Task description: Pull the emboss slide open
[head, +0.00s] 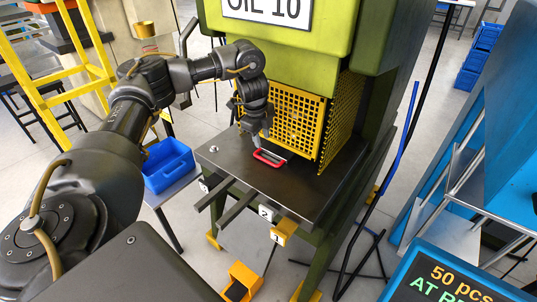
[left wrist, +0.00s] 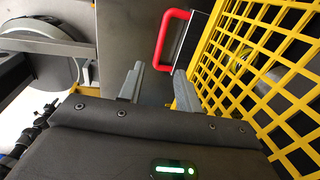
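The emboss slide shows as a small plate with a red handle (head: 268,159) on the dark press table (head: 305,192), in front of the yellow mesh guard. My left gripper (head: 261,138) hangs just above and behind the handle in the head view. In the left wrist view its two fingers (left wrist: 158,78) are apart with nothing between them, and they do not touch the handle. My right gripper is not in view.
The yellow mesh guard (head: 290,120) stands close to the left gripper, and it fills the right side of the left wrist view (left wrist: 265,70). A blue bin (head: 168,165) stands left of the press. Numbered tags (head: 279,237) mark the table's front. The table's front right is clear.

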